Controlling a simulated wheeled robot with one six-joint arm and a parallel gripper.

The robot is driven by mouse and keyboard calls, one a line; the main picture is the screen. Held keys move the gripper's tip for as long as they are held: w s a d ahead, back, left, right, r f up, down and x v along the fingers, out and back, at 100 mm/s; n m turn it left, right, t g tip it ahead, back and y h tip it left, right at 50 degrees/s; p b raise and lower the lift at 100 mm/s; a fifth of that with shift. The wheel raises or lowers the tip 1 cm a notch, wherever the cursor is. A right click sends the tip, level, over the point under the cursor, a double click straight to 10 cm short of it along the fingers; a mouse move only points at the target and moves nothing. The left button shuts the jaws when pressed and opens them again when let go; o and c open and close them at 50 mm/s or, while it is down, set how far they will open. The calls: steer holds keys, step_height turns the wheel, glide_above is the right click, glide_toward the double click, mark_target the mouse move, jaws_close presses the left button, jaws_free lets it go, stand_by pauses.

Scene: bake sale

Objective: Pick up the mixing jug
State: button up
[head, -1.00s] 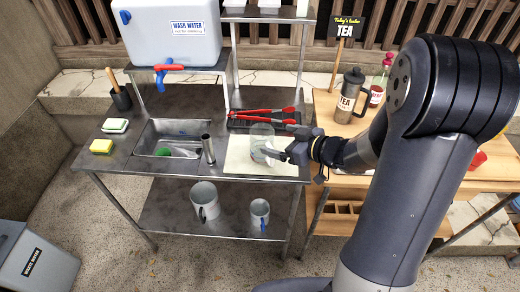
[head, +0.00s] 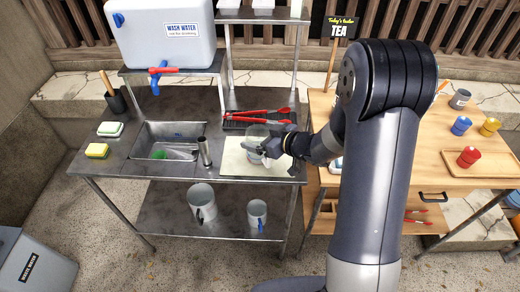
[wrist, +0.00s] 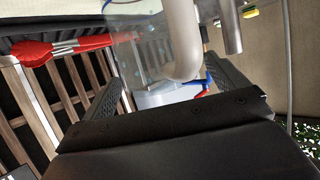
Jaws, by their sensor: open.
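A clear jug (head: 256,131), which I take to be the mixing jug, stands on a pale mat (head: 232,160) on the metal table. My gripper (head: 261,149) is at its near right side in the head view and covers part of it. In the wrist view the clear jug (wrist: 135,50) shows with a thick pale handle (wrist: 183,45). My open gripper (wrist: 165,85) has one finger on each side of the handle in the picture. I cannot tell whether the fingers touch it.
Red tongs (head: 257,113) lie on a dark rack behind the jug. A metal cylinder (head: 205,151) stands left of the mat beside the sink (head: 150,138). Two grey jugs stand on the lower shelf (head: 165,215). A wooden table (head: 450,165) with coloured cups is at right.

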steer(key=c, duration=1.4)
steer(key=shift+o, duration=0.2)
steer(key=shift+r, duration=0.1)
